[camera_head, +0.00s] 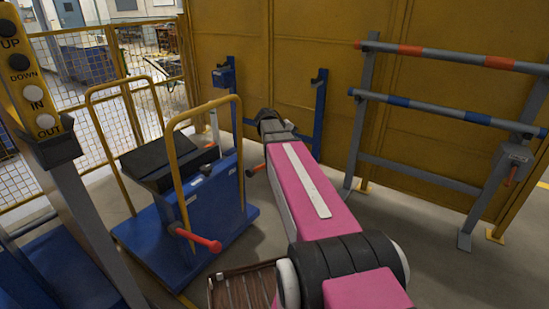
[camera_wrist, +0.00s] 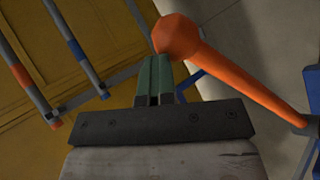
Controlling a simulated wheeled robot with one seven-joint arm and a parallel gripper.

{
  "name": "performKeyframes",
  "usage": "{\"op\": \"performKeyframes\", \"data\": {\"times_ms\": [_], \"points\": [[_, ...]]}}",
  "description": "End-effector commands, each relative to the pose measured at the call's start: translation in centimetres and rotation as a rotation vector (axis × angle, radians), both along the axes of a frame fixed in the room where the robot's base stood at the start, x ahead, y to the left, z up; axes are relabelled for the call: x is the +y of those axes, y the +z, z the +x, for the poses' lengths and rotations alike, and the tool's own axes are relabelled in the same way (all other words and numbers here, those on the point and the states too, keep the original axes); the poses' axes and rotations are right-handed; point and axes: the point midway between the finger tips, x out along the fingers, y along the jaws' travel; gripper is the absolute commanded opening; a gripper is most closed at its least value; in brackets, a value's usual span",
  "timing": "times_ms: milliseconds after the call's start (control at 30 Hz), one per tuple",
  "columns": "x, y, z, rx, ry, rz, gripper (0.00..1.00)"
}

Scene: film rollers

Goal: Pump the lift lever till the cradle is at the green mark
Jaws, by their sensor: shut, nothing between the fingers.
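A blue cart (camera_head: 185,225) with yellow side rails carries a black cradle-like top (camera_head: 165,162) in the head view. A red-tipped lever (camera_head: 200,241) sticks out from its near side. A second, orange lever end (camera_head: 255,170) shows beside my pink arm. In the wrist view, my gripper (camera_wrist: 157,70) is shut and empty. An orange lever (camera_wrist: 235,82) with a round knob (camera_wrist: 176,36) lies just past its fingertips; whether they touch I cannot tell. I cannot tell for sure which head-view lever this is. My gripper's fingers are hidden in the head view. I can make out no green mark.
A button post (camera_head: 28,85) marked UP, DOWN, IN and OUT stands at the left. A rack (camera_head: 445,118) with two banded rollers stands at the right by the yellow wall. A blue stand (camera_head: 319,115) is behind my arm. Grey floor is open at the right.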

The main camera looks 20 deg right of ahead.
Motion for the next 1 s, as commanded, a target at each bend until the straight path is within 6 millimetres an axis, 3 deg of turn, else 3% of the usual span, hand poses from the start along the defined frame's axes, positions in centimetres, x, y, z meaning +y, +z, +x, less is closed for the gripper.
{"op": "performKeyframes", "data": {"times_ms": [300,767,1000], "points": [[-1.5,-3.7,-2.0,-0.001,0.000,0.009,0.00],[-1.8,-4.3,-2.3,-0.002,0.001,0.006,0.00],[-2.5,-6.9,-3.3,0.000,0.000,0.007,0.00]]}}
